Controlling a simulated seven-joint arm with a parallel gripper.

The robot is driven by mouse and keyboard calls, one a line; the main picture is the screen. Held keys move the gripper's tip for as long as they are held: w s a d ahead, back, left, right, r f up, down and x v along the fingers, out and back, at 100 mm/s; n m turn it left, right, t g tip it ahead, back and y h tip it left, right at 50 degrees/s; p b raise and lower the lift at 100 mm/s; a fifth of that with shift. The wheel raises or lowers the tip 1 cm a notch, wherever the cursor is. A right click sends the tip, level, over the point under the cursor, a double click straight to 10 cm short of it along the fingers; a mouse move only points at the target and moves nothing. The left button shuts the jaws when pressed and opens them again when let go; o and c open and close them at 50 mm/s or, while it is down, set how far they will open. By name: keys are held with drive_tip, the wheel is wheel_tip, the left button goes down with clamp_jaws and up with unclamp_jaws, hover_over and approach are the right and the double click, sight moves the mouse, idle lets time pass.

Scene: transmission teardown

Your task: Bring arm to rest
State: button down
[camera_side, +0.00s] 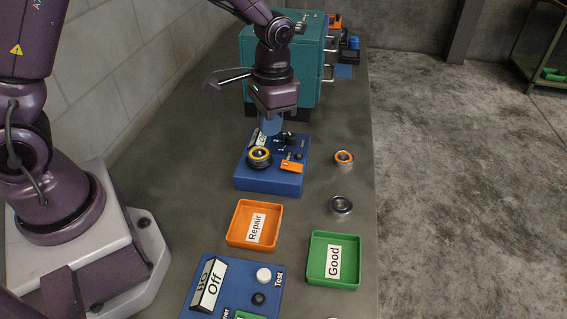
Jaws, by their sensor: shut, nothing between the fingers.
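My gripper (272,124) hangs fingers down over the back part of a blue device box (268,182). Its bluish fingers are together with nothing seen between them. Its tips are close to the box's small display, and I cannot tell if they touch it. On the box, a round bearing-like part (259,155) sits at the left front, with an orange tag (292,166) and dark knobs to its right.
An orange Repair tray (243,241) and a green Good tray (348,283) stand empty in front. Two rings, one orange-centred (344,158) and one metal (341,205), lie at right. A blue Off/Test box (228,287) is nearest; a teal cabinet (307,67) stands behind.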

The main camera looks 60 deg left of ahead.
drive_tip(key=s+a+r+n+t, duration=0.1)
drive_tip(key=s+r+t, duration=0.5)
drive_tip(key=s+r, duration=1)
wheel_tip(320, 180, up, 2)
drive_tip(key=shift+s+a+r+n, duration=0.15)
drive_tip(key=shift+s+a+n, duration=0.15)
drive_tip(key=shift+a+n, duration=0.1)
